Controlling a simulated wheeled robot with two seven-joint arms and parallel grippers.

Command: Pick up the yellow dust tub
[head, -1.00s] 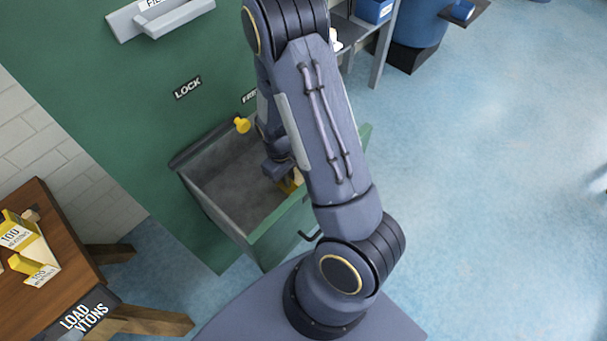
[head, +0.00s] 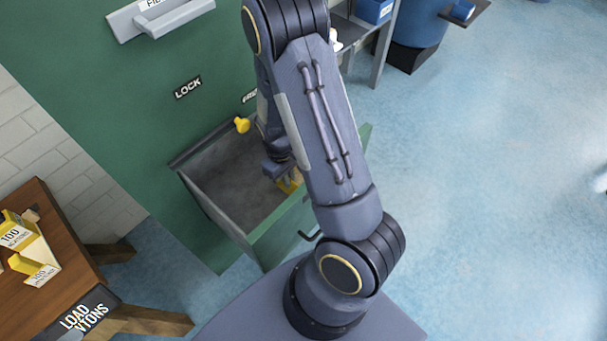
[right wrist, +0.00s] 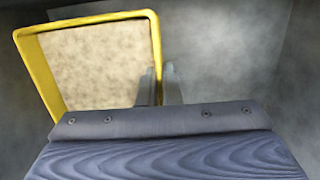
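The yellow dust tub (right wrist: 84,20) fills the left of the right wrist view, open side up, with pale tan dust (right wrist: 100,65) inside. In the head view the tub (head: 290,183) is partly hidden behind my right arm, inside the open green drawer (head: 215,210). My right gripper (right wrist: 160,88) has one finger inside the tub and the other outside its right wall. The fingers look closed on that wall. In the head view the right gripper (head: 276,172) is at the tub, mostly covered by the arm. My left gripper is not in view.
A wooden table (head: 50,270) with yellow boxes (head: 35,268) stands at the left. The floor at the right is clear.

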